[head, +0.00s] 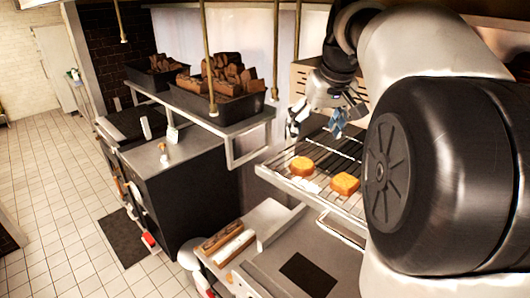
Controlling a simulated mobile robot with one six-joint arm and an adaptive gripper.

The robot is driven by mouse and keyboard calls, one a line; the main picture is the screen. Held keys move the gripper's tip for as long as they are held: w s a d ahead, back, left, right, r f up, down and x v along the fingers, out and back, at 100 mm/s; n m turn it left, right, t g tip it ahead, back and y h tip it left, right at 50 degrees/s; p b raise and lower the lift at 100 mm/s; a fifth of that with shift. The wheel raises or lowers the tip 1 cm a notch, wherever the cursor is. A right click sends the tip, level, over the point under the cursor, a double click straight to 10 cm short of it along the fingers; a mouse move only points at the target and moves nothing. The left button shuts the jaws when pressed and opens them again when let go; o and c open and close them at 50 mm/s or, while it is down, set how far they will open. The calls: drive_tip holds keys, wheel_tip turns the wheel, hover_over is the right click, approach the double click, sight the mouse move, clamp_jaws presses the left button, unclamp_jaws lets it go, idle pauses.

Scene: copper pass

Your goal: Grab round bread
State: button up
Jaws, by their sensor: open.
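Two small golden-brown bread pieces lie on a wire rack (318,149). The farther one (301,166) looks roundish and sits toward the left side of the rack. The nearer one (345,183) looks squarer and sits near the rack's front edge. My gripper (315,127) is open and empty, with its fingers apart. It hangs above the rack, higher in the picture than both pieces, and does not touch them. My arm covers the right part of the rack and whatever lies there.
A raised shelf (243,126) at left holds black bins (226,104) of dark chunks. Hanging copper-coloured rods (209,60) stand near the shelf. A dark counter (175,172) and a lower worktop (300,262) lie below. The tiled floor (45,190) at left is mostly clear.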

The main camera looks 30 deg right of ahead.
hover_over(301, 163)
drive_tip(key=s, duration=0.3)
drive_tip(key=f, duration=0.5)
drive_tip(key=a+f, duration=0.1)
drive_tip(key=f, duration=0.2)
drive_tip(key=shift+w+f, duration=0.2)
drive_tip(key=shift+w, duration=0.05)
drive_tip(key=shift+d+x, duration=0.1)
drive_tip(key=shift+x, duration=1.2)
drive_tip(key=shift+d+x, duration=0.15)
drive_tip(key=shift+x, duration=1.15)
drive_tip(key=shift+w, duration=0.1)
drive_tip(key=shift+r, duration=0.1)
drive_tip(key=c, duration=1)
drive_tip(key=shift+r, duration=0.1)
